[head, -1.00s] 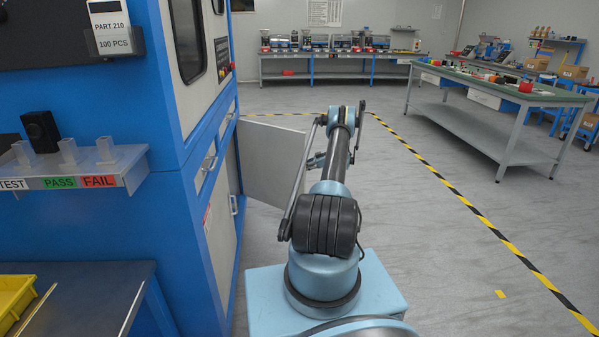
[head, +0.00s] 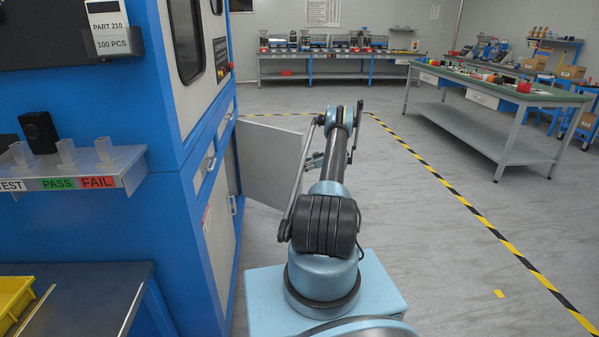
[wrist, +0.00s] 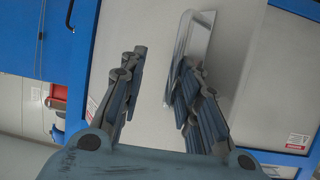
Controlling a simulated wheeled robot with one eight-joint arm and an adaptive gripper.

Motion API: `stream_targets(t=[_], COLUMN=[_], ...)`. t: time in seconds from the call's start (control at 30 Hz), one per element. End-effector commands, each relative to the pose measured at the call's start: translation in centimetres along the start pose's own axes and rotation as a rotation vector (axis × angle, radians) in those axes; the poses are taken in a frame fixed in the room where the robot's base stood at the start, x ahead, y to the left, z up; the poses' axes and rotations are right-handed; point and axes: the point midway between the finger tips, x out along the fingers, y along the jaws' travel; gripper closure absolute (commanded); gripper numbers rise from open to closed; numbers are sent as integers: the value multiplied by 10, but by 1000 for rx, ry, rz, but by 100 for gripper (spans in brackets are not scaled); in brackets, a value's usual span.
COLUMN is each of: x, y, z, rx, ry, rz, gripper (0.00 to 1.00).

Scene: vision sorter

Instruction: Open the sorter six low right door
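The sorter (head: 178,215) is the tall blue and grey cabinet at the left of the head view. A grey low door (head: 268,165) stands swung outward from its far side, past a closed low door (head: 219,215). In the wrist view, a pale grey panel (wrist: 235,90) with a silver handle (wrist: 200,35) fills the area ahead. My gripper (wrist: 163,80) is open, its fingers apart in front of the panel. The right finger overlaps the handle's lower part; I cannot tell whether it touches.
A shelf with PASS and FAIL labels (head: 75,180) juts from the cabinet at the left. A dark bench (head: 85,295) is at lower left. A green-topped table (head: 500,87) stands at the right. The floor beside my arm is clear.

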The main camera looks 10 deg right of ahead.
Motion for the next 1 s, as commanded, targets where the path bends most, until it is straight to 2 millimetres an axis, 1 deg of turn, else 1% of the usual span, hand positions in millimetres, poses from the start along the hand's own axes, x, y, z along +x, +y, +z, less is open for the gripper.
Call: stream_targets(t=[0.03,0.17,0.23,0.5,0.7,0.83,1.0], x=[-2,-10,-18,-70,-102,-115,-122], y=[1,1,1,1,2,2,1], z=[-4,-4,-4,0,3,3,4], rx=[-1,0,0,3,3,3,4], ry=[7,7,7,4,1,1,0], rz=[0,0,1,3,3,1,2], gripper=[71,71,71,71,71,71,71])
